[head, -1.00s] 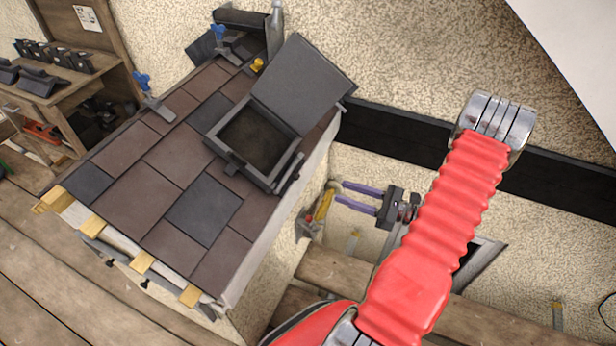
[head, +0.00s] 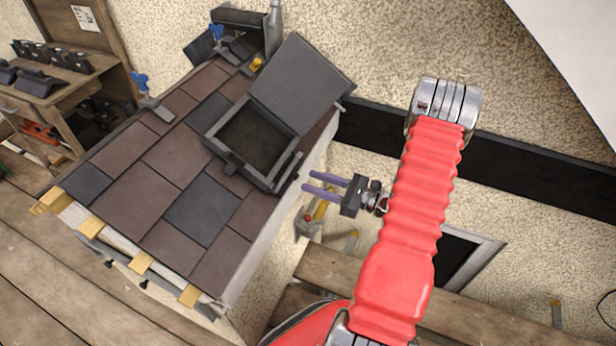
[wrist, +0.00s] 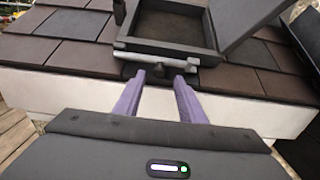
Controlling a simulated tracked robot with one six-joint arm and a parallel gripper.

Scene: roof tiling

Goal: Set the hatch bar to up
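The roof hatch (head: 250,136) stands with its dark lid (head: 303,80) raised. The hatch bar (head: 290,173) is a grey rod along the right-hand side of the hatch frame. In the wrist view the bar (wrist: 157,60) lies crosswise along the near edge of the frame. My gripper (head: 307,181) has two purple fingers, apart and with nothing between them. It is right of the roof edge, pointing at the bar. In the wrist view the fingertips (wrist: 159,77) appear just below the bar; I cannot tell whether they touch it.
The tiled roof section (head: 153,185) has a pale side wall. Blue-handled clamps (head: 150,95) stand on its far edge. A wooden shelf (head: 62,90) with dark tiles is at the left. A dark beam (head: 390,135) runs along the rough wall behind my arm.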

